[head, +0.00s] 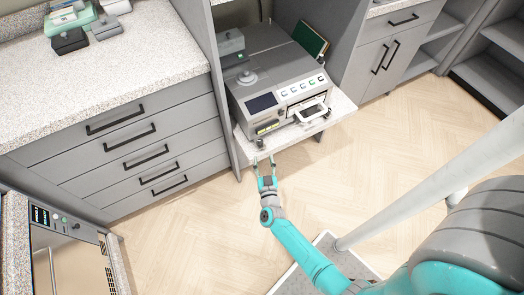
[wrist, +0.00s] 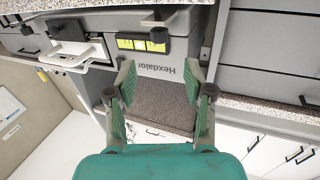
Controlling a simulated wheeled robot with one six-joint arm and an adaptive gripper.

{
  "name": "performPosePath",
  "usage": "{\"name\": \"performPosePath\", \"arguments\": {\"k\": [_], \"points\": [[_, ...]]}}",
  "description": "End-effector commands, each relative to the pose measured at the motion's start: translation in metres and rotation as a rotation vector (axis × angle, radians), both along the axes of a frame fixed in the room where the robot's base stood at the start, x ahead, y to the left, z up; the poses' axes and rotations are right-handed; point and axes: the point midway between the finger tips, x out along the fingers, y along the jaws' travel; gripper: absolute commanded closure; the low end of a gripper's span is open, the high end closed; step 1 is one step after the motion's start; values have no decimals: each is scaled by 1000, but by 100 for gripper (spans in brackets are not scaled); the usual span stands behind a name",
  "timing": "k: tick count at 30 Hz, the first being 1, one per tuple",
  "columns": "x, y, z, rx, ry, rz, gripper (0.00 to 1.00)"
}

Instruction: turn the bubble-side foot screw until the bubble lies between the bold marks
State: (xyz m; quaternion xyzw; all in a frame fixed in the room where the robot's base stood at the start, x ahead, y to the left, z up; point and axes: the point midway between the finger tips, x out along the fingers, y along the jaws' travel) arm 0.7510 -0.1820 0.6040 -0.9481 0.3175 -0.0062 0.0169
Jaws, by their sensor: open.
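The grey benchtop autoclave (head: 283,62) stands on a pale speckled shelf in a bay. A yellow-green bubble vial (head: 268,128) sits low on the left of its front; it also shows in the wrist view (wrist: 138,44). The bubble's place against the bold marks is too small to tell. A small dark foot screw (head: 260,143) shows below the vial. My gripper (head: 264,160) is open and empty, just in front of the foot screw and apart from it. In the wrist view my gripper's fingers (wrist: 159,72) are spread below the vial, with nothing between them.
A white door handle (head: 313,113) juts from the autoclave's front, right of the vial. The bay's grey side panel (head: 207,70) stands close on the left. A drawer cabinet (head: 135,140) lies further left. The wooden floor (head: 190,225) in front is mostly free.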

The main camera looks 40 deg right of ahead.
Motion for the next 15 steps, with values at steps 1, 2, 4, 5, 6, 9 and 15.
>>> {"name": "performPosePath", "arguments": {"k": [1, 2, 4, 5, 6, 9, 15], "points": [[-7, 6, 0, 1, 1, 3, 48], [-10, 8, 0, 1, 0, 3, 48], [-16, 13, 0, 1, -1, 3, 48], [-18, 15, 0, 0, 0, 2, 48], [-21, 16, 0, 1, 1, 1, 48], [-25, 19, 0, 1, -1, 1, 48], [-26, 20, 0, 0, -1, 0, 48]]}}
